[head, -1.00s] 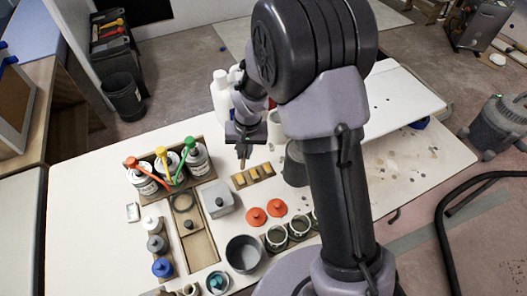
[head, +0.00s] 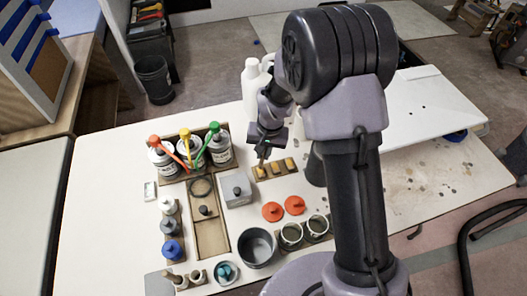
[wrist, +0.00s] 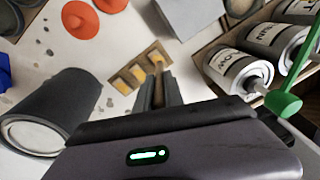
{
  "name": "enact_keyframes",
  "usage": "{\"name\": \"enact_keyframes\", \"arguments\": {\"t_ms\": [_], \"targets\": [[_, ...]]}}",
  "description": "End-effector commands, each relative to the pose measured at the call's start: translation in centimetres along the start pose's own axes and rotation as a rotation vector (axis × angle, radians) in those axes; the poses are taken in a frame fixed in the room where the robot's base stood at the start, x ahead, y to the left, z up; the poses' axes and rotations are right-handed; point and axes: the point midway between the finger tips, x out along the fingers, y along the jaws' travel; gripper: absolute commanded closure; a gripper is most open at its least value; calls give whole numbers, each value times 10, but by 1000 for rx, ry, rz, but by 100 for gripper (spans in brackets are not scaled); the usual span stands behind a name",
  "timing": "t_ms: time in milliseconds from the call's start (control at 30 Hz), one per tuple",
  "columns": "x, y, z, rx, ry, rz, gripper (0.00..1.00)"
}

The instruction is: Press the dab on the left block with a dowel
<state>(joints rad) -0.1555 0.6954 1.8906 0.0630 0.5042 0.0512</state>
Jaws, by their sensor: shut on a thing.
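A wooden strip (head: 283,174) holds three small blocks with yellow dabs. The left block (head: 260,171) is at its left end in the head view; in the wrist view the left block (wrist: 157,60) is at the upper right end. My gripper (head: 266,143) is shut on a thin brown dowel (head: 262,160), which points down. The dowel's lower end is at or just over the left block; I cannot tell whether it touches. In the wrist view my gripper's fingers (wrist: 158,92) point at that end of the strip and mostly hide the dowel.
Bottles with orange, yellow and green tops (head: 190,155) stand left of the strip. A grey box (head: 236,190) with a knob is just left of it. Orange lids (head: 273,211) lie in front. A grey cup (wrist: 45,118) stands close by, and a white jug (head: 254,88) behind.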

Motion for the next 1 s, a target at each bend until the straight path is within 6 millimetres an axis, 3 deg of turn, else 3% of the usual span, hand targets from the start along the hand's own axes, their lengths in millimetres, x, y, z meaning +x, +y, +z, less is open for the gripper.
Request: {"name": "enact_keyframes", "arguments": {"t_ms": [1000], "targets": [[8,1,1,0,0,0,100]]}}
